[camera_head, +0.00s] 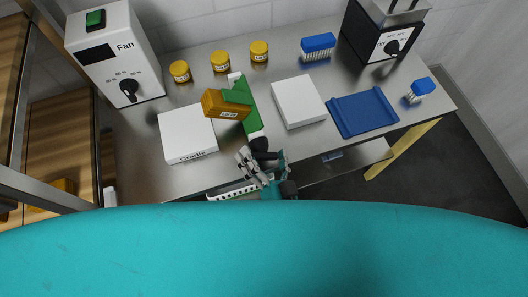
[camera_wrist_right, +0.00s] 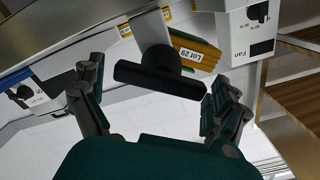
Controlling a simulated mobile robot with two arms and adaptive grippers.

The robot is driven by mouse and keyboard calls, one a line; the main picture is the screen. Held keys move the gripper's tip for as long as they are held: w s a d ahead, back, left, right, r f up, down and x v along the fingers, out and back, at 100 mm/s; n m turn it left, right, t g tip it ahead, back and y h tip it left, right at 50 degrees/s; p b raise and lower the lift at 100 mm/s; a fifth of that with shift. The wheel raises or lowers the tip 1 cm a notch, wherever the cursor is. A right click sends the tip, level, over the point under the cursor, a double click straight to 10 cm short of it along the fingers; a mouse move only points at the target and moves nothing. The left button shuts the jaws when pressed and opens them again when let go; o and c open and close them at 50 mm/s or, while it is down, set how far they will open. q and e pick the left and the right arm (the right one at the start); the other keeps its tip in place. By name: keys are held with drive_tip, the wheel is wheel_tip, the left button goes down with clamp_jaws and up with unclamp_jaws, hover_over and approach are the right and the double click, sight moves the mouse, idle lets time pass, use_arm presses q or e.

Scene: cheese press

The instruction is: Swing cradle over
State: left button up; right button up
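The green cradle (camera_head: 250,116) stands on the steel table between two white blocks, one labelled "Cradle" (camera_head: 188,134). A black handle (camera_head: 262,147) is at the cradle's near end. In the wrist view the black crossbar (camera_wrist_right: 160,80) lies between the fingers of my right gripper (camera_wrist_right: 155,95), with gaps on both sides. My right gripper also shows at the table's front edge in the head view (camera_head: 264,163), open. My left gripper is not in view.
A white fan box (camera_head: 115,60) stands at the left. Several yellow-lidded jars (camera_head: 220,61) are at the back. A blue tray (camera_head: 362,112), blue brushes (camera_head: 318,46) and a dark dial box (camera_head: 383,35) are at the right. A plain white block (camera_head: 299,101) is right of the cradle.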

drive_tip(key=v, duration=1.2)
drive_tip(key=shift+r, duration=0.1)
drive_tip(key=shift+c, duration=0.4)
